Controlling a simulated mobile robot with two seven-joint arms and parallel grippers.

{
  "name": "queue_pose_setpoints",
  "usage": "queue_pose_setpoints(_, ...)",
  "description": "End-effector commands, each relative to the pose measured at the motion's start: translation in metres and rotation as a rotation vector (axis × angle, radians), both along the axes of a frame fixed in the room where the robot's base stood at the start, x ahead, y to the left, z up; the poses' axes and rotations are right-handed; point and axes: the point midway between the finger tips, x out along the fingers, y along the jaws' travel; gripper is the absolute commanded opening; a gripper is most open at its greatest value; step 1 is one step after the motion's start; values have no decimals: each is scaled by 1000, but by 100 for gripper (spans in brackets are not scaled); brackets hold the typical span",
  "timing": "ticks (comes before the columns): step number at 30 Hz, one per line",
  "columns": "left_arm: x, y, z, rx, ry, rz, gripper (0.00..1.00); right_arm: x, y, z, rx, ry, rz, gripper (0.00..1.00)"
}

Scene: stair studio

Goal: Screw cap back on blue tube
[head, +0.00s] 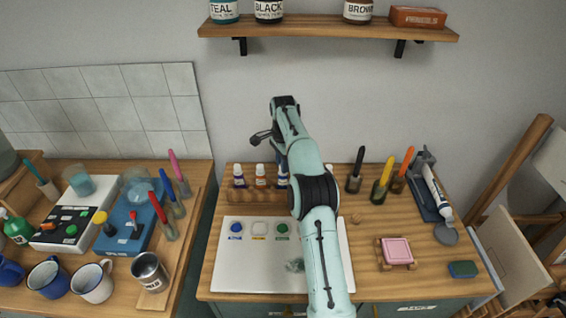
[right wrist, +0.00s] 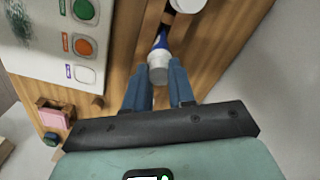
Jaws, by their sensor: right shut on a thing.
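My right gripper (right wrist: 160,66) is shut on the white cap, with one finger on each side. I cannot tell how far the cap is seated. In the head view my right gripper is mostly hidden behind the arm. My left gripper is not in view.
A white palette board (head: 232,270) with paint wells lies in front of the rack. Pen holders (head: 378,193) and a pink block (head: 396,250) stand to the right. Mugs (head: 93,281) crowd the left table. A shelf (head: 330,27) hangs above.

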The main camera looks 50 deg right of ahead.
Motion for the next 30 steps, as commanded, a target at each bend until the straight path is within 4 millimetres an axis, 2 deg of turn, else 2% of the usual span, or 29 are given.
queue_pose_setpoints(6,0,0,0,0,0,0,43,0,0,-2,0,-1,1,0)
queue_pose_setpoints(7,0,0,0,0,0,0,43,0,0,-2,0,-1,1,27)
queue_pose_setpoints(9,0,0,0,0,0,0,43,0,0,-2,0,-1,0,50)
queue_pose_setpoints(10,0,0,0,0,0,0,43,0,0,-2,0,-1,0,54)
queue_pose_setpoints(16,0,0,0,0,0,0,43,0,0,-2,0,0,0,54)
queue_pose_setpoints(18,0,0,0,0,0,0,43,0,0,-2,0,0,0,71)
queue_pose_setpoints(30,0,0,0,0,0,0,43,0,0,-2,0,0,0,71)
